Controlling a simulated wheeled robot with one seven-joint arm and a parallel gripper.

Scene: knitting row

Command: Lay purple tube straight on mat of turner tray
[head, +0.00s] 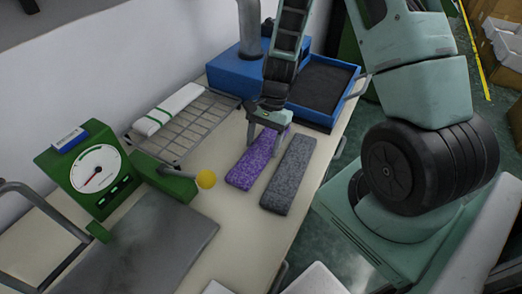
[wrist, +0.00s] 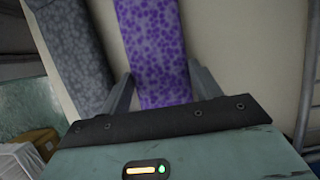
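The purple speckled tube (head: 251,162) lies flat on the cream table, its far end under my gripper. In the wrist view the purple tube (wrist: 156,50) runs between my two fingers. My gripper (head: 268,128) points down over that far end; in the wrist view its fingers (wrist: 160,80) stand apart, one on each side of the tube. They look open, with narrow gaps; contact is not clear. The turner tray (head: 354,97) is a blue-rimmed tray at the table's far end, with a dark mat (head: 322,78) in it that looks bare.
A grey speckled tube (head: 289,175) lies close to the right of the purple one. A blue box (head: 230,75) with a grey column stands left of the tray. A wire rack (head: 190,130) holds a white-and-green roll. A green dial scale (head: 88,175) and yellow ball (head: 206,179) are nearer.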

